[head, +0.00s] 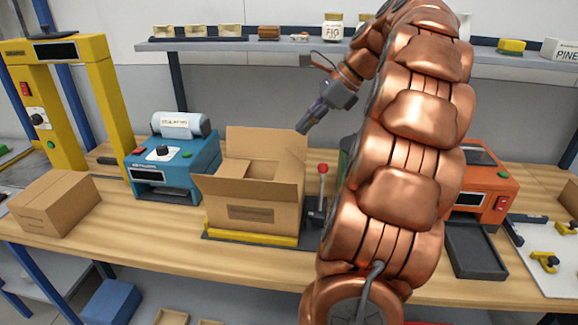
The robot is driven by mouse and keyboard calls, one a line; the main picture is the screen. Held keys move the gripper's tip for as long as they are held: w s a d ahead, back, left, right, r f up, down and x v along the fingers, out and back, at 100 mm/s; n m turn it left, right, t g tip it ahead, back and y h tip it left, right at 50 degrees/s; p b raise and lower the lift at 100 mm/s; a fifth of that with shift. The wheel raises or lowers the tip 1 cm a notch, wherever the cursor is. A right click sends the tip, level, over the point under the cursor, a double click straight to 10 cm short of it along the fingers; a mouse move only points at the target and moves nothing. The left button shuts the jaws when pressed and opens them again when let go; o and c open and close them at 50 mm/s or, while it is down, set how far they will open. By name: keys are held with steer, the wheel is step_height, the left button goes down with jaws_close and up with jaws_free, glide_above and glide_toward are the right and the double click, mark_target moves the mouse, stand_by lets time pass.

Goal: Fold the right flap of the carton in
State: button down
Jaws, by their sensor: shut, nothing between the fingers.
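The open brown carton (250,214) stands on the bench in the middle of the head view. Its back flap (262,142) stands up. The right flap (291,154) shows at the carton's right side, raised and leaning; its exact angle is hard to tell. A panel (235,170) shows inside at the left. My gripper (302,128) is shut and empty. Its tip is just above the right flap, near the back flap's upper right corner; I cannot tell whether it touches. My copper arm hides the bench to the right of the carton.
A yellow bar (252,239) and a red-knobbed lever (321,185) flank the carton. A blue machine (173,165) stands left, a closed box (54,203) farther left, an orange machine (485,185) right. A shelf (230,43) with goods runs behind.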

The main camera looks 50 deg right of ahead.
steer(key=s+d+m, duration=0.2)
steer(key=d, duration=0.2)
glide_toward(280, 164)
steer(key=shift+t, duration=0.3)
steer(key=shift+s+f+x, duration=0.1)
steer(key=shift+s+x, duration=0.05)
steer(key=shift+x, duration=1.65)
steer(key=shift+s+f+x, duration=0.15)
steer(key=shift+x, duration=1.65)
steer(key=shift+d, duration=0.1)
steer(key=shift+w+r+p, duration=0.1)
steer(key=shift+p, duration=0.4)
